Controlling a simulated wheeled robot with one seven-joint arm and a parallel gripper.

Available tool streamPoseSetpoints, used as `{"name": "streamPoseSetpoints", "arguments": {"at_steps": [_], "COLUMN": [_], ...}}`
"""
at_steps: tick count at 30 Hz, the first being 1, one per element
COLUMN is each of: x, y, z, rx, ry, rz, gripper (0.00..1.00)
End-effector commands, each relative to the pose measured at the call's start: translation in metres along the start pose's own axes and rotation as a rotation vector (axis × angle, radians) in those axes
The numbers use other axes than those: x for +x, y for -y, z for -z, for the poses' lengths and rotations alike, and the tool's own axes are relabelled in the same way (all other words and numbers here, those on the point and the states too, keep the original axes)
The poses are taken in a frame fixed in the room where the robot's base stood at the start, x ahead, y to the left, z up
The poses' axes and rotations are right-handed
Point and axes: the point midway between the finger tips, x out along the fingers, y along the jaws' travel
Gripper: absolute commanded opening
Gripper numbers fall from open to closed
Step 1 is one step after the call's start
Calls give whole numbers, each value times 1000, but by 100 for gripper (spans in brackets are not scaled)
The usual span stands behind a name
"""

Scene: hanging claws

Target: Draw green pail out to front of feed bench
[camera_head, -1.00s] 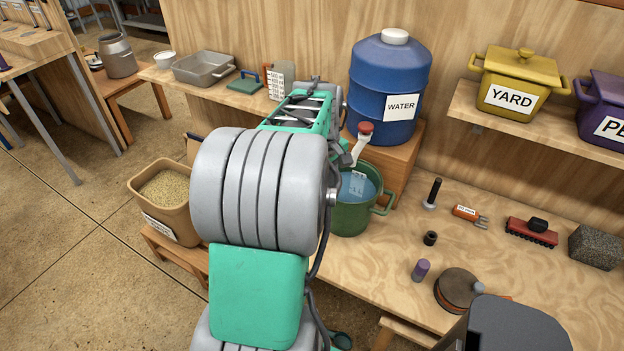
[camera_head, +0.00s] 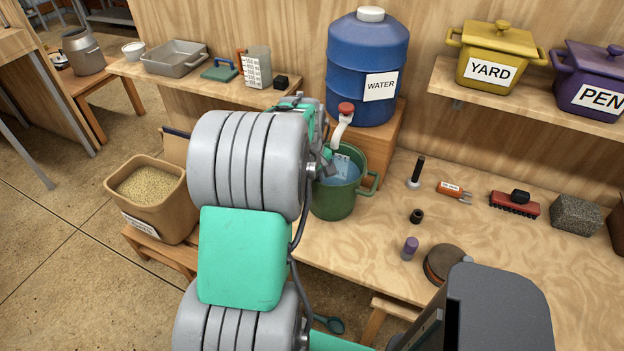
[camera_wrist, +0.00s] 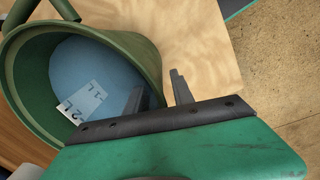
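The green pail (camera_head: 336,203) stands upright on the wooden feed bench (camera_head: 330,245), below the water tank's tap. It holds blue water and a white level label shows inside. In the wrist view the pail (camera_wrist: 152,52) fills the left side. My gripper (camera_wrist: 157,80) is open at its rim, with one finger inside the pail and the other outside. A gap shows between the outer finger and the pail wall. In the head view my gripper (camera_head: 322,166) is at the pail's left rim, its fingers mostly hidden by my arm.
The blue water tank (camera_head: 367,70) with its red-topped tap (camera_head: 345,112) stands on a wooden block behind the pail. A tan grain bin (camera_head: 150,200) sits left of the bench. A black cylinder (camera_head: 416,216), purple cylinder (camera_head: 410,248) and small tools lie to the right. Bare bench lies in front.

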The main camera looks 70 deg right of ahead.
Motion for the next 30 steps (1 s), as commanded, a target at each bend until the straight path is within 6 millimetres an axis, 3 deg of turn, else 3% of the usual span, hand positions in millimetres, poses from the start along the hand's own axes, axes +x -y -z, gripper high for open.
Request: {"name": "streamPoseSetpoints", "arguments": {"at_steps": [4, 12, 23, 30], "x": [10, 12, 12, 12], "y": [0, 0, 0, 0], "z": [0, 1, 1, 1], "rx": [0, -1, -1, -1], "ry": [-1, -1, -1, -1], "rz": [0, -1, -1, -1], "gripper": [29, 29, 0, 0]}}
